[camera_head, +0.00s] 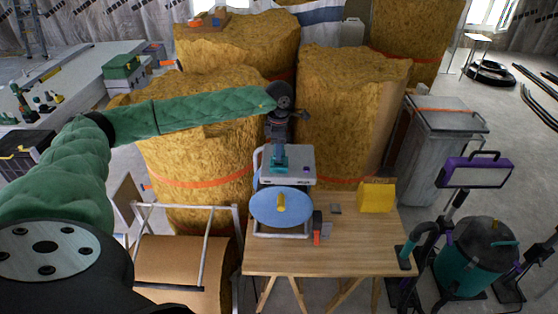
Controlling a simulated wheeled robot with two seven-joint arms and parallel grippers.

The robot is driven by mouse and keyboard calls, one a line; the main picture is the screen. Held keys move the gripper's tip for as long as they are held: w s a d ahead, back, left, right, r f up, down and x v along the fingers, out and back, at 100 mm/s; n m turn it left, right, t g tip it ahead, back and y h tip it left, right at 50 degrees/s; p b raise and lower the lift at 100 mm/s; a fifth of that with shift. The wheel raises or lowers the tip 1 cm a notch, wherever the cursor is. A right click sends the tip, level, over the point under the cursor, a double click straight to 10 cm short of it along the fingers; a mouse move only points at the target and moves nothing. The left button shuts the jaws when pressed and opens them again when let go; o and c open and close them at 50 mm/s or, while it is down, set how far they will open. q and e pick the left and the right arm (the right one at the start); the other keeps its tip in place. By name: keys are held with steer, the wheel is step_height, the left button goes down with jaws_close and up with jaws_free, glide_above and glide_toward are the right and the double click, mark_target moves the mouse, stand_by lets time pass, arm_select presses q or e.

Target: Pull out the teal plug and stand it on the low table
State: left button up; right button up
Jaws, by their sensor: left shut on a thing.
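My left gripper (279,142) reaches in from the left on the green padded arm and points down, shut on the teal plug (279,158). The plug is small and upright, at the top of a light grey box (303,168) at the back of the wooden table (350,258). The gripper hides the plug's upper part. I cannot tell whether its lower end is seated in the box or just clear of it. My right gripper is not in view.
A blue disc with a yellow knob (265,208) stands before the box. A red-and-dark tool (317,228) and a yellow block (376,197) are on the table. Tall straw-coloured rolls (345,110) stand close behind. The table's front is bare. A teal vacuum (475,262) stands at right.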

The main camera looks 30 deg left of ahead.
arm_select(q)
steer(key=shift+r, duration=0.4)
steer(key=shift+r, duration=0.1)
steer(key=shift+r, duration=1.1)
